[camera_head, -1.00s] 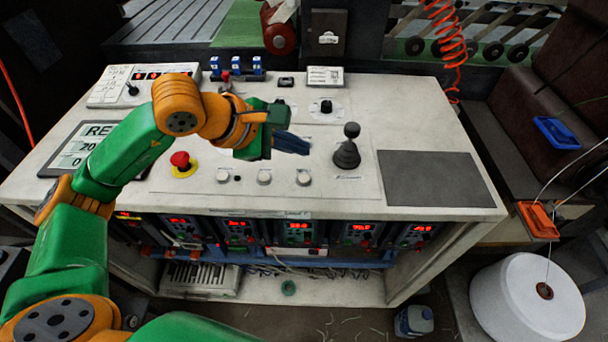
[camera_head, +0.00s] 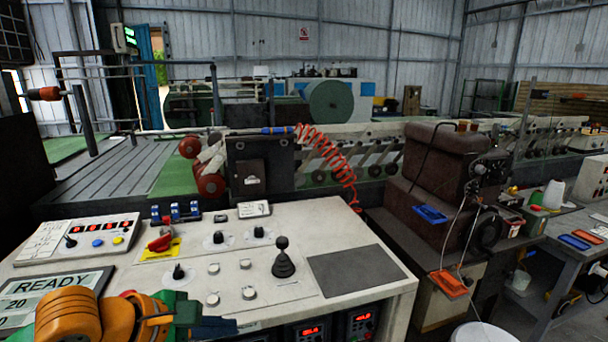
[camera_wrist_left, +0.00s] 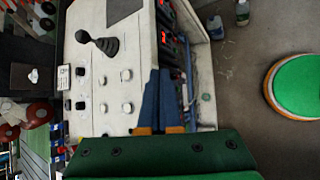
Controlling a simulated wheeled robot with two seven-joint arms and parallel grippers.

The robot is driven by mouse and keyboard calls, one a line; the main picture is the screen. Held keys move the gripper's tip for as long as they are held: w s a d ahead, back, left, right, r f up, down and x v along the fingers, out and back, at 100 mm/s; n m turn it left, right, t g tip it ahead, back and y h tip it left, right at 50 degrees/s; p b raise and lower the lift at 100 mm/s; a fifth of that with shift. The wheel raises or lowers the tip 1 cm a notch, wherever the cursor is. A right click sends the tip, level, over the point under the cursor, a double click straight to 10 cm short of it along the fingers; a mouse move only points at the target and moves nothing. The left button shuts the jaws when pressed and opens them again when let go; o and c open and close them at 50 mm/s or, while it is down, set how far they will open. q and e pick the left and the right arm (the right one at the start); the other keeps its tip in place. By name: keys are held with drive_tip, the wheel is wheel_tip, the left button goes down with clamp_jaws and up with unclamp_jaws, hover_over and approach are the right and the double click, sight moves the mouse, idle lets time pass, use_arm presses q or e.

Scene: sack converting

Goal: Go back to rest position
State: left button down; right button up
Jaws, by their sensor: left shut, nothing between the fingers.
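My left gripper (camera_head: 215,327) is low in the head view, at the front left of the white control console (camera_head: 340,222), with its wrist cut off by the bottom edge. In the left wrist view its two blue fingers (camera_wrist_left: 163,82) lie together, shut and empty, in front of the console's front edge. They appear clear of the knobs and the black joystick (camera_head: 283,260), which also shows in the left wrist view (camera_wrist_left: 98,42). My right gripper is in neither view.
The console carries a READY display (camera_head: 50,290), a red switch on a yellow plate (camera_head: 160,244), small knobs and a dark pad (camera_head: 355,272). A red coiled hose (camera_head: 330,155) hangs behind it.

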use_arm(q)
drive_tip(key=s+d+r+n+h, duration=0.65)
drive_tip(key=d+r+h, duration=0.45)
drive_tip(key=d+h, duration=0.25)
drive_tip(key=w+a+r+n+t+y, duration=0.1)
drive_tip(key=w+a+n+t+y, duration=0.2)
drive_tip(key=a+n+t, duration=0.5)
drive_tip(key=w+a+r+n+t+y, duration=0.15)
drive_tip(key=w+n+t+y, duration=0.35)
drive_tip(key=n, duration=0.8)
drive_tip(key=a+f+n+g+y, duration=0.2)
drive_tip(key=a+f+n+y, duration=0.8)
drive_tip(key=f+n+y, duration=0.45)
drive_tip(key=s+f+n+g+h, duration=0.1)
drive_tip(key=s+f+n+g, duration=0.35)
drive_tip(key=f, duration=0.45)
drive_tip(key=s+f+n+g+h, duration=0.1)
drive_tip(key=s+f+n+g, duration=0.2)
drive_tip(key=s+f+g, duration=0.35)
drive_tip(key=s+d+f+n+g+h, duration=0.15)
drive_tip(key=s+f+g, duration=0.25)
drive_tip(key=s+f, duration=0.5)
wheel_tip(320, 180, down, 17)
drive_tip(key=s+g, duration=0.1)
drive_tip(key=s, duration=0.2)
drive_tip(key=s+a+f+g, duration=0.1)
drive_tip(key=s+f, duration=0.8)
drive_tip(key=s, duration=0.2)
drive_tip(key=shift+s+a+m, duration=0.2)
drive_tip(key=shift+a+m, duration=0.1)
